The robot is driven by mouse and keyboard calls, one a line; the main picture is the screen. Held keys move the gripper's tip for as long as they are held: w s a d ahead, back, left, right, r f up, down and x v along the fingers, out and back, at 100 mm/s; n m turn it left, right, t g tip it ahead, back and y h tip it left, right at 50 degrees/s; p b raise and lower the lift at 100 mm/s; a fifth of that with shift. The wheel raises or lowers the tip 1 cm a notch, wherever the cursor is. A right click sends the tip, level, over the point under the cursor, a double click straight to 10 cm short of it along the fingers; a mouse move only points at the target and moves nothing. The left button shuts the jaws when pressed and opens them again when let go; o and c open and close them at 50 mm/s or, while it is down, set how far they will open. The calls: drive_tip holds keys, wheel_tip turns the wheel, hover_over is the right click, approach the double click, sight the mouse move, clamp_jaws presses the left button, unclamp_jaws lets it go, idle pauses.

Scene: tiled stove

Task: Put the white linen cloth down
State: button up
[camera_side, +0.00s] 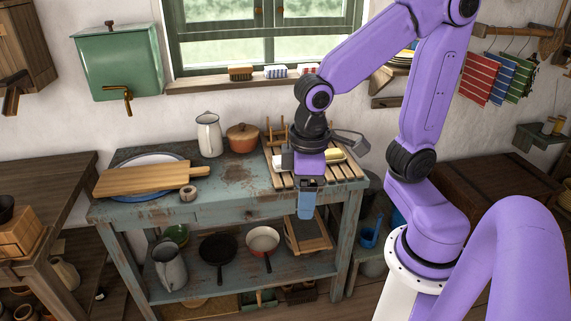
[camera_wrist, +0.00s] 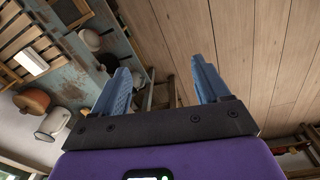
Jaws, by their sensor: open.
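My gripper (camera_side: 306,212) points down in front of the worktable's front edge, near the slatted rack (camera_side: 347,172). In the wrist view its two blue fingers (camera_wrist: 160,70) are spread apart with nothing between them. I cannot clearly pick out a white linen cloth in either view. A small pale block (camera_wrist: 31,61) lies on the slatted rack in the wrist view, and a pale yellowish piece (camera_side: 334,156) shows on the rack behind my gripper in the side view. I cannot tell whether either is cloth.
The worn blue table (camera_side: 230,190) bears a white jug (camera_side: 209,135), an orange-brown pot (camera_side: 242,138) and a cutting board (camera_side: 150,179) over a plate. Pans (camera_side: 217,250) stand on its lower shelf. Coloured striped cloths (camera_side: 478,80) hang at the right wall. Wooden floor (camera_wrist: 225,35) is clear beyond my fingers.

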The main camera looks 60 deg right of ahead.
drive_tip(key=w+d+m+h, duration=0.1)
drive_tip(key=w+d+m, duration=0.1)
drive_tip(key=w+m, duration=0.9)
drive_tip(key=w+d+f+m+h, duration=0.1)
drive_tip(key=w+d+m, duration=0.2)
drive_tip(key=w, duration=0.3)
drive_tip(key=w+d+m+h, duration=0.1)
drive_tip(key=w+d+m, duration=0.3)
drive_tip(key=w, duration=0.3)
drive_tip(key=m+g+h, duration=0.1)
drive_tip(key=m+g, duration=0.1)
drive_tip(key=m, duration=1.3)
hover_over(277, 161)
drive_tip(key=w+a, duration=0.1)
drive_tip(key=a, duration=0.4)
wheel_tip(277, 161, down, 6)
drive_tip(key=x, duration=1.1)
drive_tip(key=d+x, duration=0.1)
drive_tip(key=x, duration=0.5)
drive_tip(key=shift+s, duration=0.2)
drive_tip(key=c, duration=0.8)
drive_tip(key=shift+o, duration=0.2)
